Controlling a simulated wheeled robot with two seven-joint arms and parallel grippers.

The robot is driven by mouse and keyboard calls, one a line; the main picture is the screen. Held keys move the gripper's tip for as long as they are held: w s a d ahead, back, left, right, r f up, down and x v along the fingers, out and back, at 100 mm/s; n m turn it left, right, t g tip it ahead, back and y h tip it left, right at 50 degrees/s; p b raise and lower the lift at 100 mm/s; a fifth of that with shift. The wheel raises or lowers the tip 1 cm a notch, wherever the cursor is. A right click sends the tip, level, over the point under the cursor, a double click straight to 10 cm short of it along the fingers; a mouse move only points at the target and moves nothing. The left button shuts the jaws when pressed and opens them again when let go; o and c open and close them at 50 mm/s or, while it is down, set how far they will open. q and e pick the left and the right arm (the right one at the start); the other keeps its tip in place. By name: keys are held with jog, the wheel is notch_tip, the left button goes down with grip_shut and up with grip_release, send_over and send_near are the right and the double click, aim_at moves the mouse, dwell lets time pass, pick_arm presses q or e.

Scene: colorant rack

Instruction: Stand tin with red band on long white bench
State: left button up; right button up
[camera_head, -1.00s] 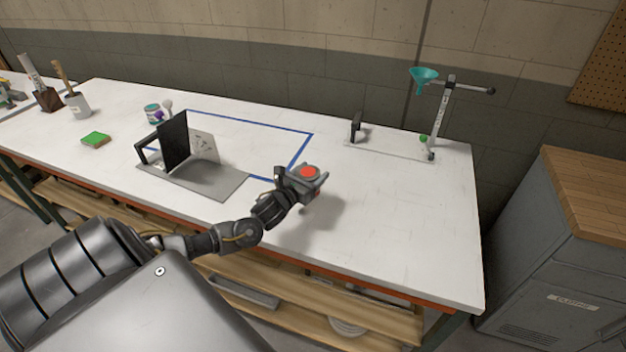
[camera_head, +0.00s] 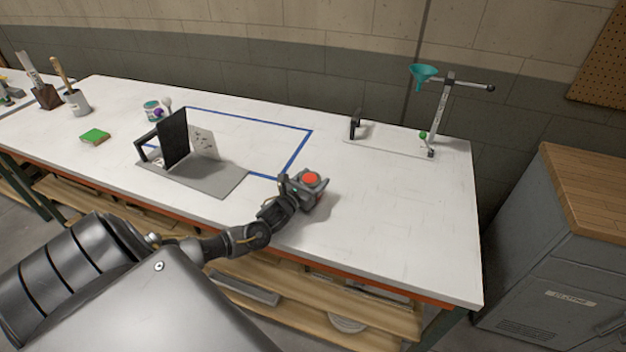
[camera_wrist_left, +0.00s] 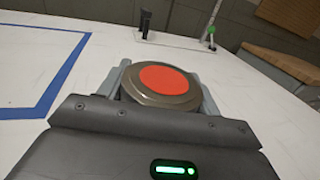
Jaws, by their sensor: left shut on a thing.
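The tin (camera_head: 311,179) shows a round lid with a red disc on top; it also fills the middle of the left wrist view (camera_wrist_left: 162,82). My left gripper (camera_head: 309,187) is shut on the tin, with one finger on either side of it. The tin is upright, over the front part of the long white bench (camera_head: 400,215), right of the blue tape outline. I cannot tell whether its base touches the bench top. The tin's side is mostly hidden by the gripper. My right gripper is not in view.
A grey plate with a black upright panel (camera_head: 173,140) stands left of the gripper. A stand with a teal funnel (camera_head: 424,76) is at the back right. A green block (camera_head: 95,137) and a small tin (camera_head: 153,111) are farther left. The bench's right part is clear.

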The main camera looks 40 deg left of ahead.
pick_arm(q)
jog(key=o, duration=1.1)
jog(key=shift+r, duration=0.2)
jog(key=s, duration=0.3)
jog(key=s+b, duration=0.1)
jog(key=s, duration=0.7)
jog(key=shift+s+d+f+b, duration=0.1)
jog(key=shift+d+f+b, duration=0.05)
jog(key=shift+d+b, duration=0.2)
jog(key=shift+s, duration=0.4)
jog(key=shift+d, duration=0.1)
